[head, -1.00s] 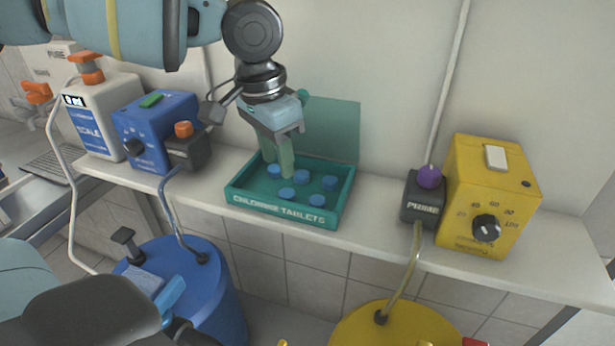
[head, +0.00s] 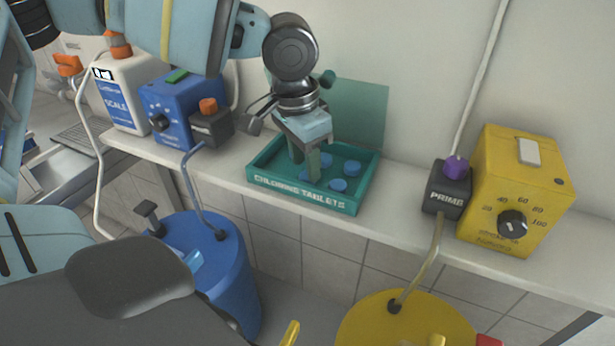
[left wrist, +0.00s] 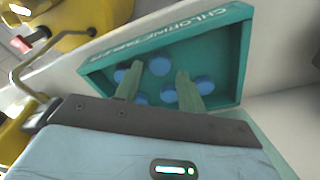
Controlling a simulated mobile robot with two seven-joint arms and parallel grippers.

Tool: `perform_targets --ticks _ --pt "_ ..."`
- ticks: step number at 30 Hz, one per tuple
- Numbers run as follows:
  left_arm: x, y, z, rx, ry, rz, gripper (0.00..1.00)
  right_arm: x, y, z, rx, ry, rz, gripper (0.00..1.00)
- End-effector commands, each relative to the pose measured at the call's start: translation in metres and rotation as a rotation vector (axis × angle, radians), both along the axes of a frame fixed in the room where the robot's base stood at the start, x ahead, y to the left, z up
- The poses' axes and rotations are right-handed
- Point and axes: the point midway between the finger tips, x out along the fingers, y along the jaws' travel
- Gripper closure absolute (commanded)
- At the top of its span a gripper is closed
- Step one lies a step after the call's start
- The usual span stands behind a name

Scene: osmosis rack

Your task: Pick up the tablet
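The blue round tablets (head: 338,185) lie in the open green tray (head: 353,205) labelled "Chlorine Tablets". Several of them also show in the left wrist view (left wrist: 160,66). My left gripper (head: 305,171) reaches down into the tray's left part, its fingers partly hiding some tablets. In the left wrist view its two green fingers (left wrist: 157,78) are spread apart among the tablets. No tablet is seen clamped between them; whether the tips touch the tray floor I cannot tell. My right gripper is not in view.
The tray stands on a narrow white shelf (head: 400,224). Left of it are a blue pump (head: 178,105) and a white bottle (head: 125,95). Right are a black "Prime" block (head: 445,195) and a yellow pump (head: 515,185). Blue (head: 215,265) and yellow (head: 400,320) drums stand below.

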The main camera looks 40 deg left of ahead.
Motion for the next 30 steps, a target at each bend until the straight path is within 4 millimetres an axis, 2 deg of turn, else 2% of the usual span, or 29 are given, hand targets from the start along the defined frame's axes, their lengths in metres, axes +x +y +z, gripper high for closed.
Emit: perform_targets --ticks 1,5,13,14,21,30 --pt "0.000 0.000 -0.008 0.000 0.004 0.000 0.60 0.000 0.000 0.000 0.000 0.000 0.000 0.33" --pt "0.002 -0.001 -0.020 0.000 0.001 -0.001 0.60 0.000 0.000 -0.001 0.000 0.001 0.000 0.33" --pt "0.002 -0.001 -0.022 0.000 -0.001 0.000 0.60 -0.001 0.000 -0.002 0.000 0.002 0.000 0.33" --pt "0.002 -0.001 -0.022 0.000 -0.001 0.000 0.62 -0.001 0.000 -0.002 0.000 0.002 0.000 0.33" --pt "0.002 -0.001 -0.022 0.000 -0.001 0.000 0.93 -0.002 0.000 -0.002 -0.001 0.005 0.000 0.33" --pt "0.003 -0.001 -0.022 0.000 -0.001 0.000 0.94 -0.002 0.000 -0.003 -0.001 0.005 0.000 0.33"
